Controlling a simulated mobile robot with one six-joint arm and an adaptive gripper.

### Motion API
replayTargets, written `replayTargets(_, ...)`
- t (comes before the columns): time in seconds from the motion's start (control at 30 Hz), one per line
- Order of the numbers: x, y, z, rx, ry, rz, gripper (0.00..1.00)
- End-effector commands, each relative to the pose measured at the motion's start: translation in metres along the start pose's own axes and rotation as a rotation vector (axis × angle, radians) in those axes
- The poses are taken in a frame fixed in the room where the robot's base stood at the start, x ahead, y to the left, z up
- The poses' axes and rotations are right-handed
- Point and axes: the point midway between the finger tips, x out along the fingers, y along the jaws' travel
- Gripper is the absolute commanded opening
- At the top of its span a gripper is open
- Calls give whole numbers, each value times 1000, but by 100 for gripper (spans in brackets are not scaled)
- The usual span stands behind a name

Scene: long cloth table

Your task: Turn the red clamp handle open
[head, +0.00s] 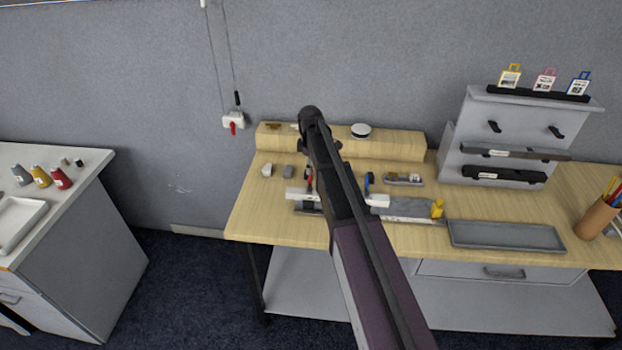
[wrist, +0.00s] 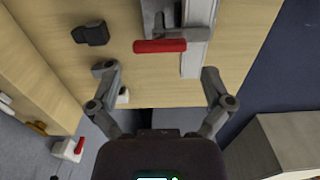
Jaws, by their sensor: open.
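The red clamp handle (wrist: 160,46) lies crosswise in the wrist view, joined at its right end to a grey metal clamp (wrist: 186,34). In the head view the red handle (head: 309,180) shows as a small strip on the bench, just left of my arm. My gripper (wrist: 158,72) is open and empty. Its two fingers are spread to either side, and the handle appears beyond the gap between them, not held. In the head view my arm hides most of the gripper and part of the clamp fixture.
A blue handle (head: 369,180) and a yellow piece (head: 437,208) are to the right on the wooden bench (head: 262,205). A grey tray (head: 505,236) lies further right. A wall switch (head: 233,121) with a red lever is at the back left. A dark block (wrist: 90,34) is near the handle.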

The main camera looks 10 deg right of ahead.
Motion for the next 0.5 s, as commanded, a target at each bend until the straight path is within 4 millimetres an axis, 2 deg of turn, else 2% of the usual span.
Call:
replayTargets(0.1, 13, 0, 0, 0, 0, 0, 100)
replayTargets(0.5, 37, 0, 0, 0, 0, 0, 100)
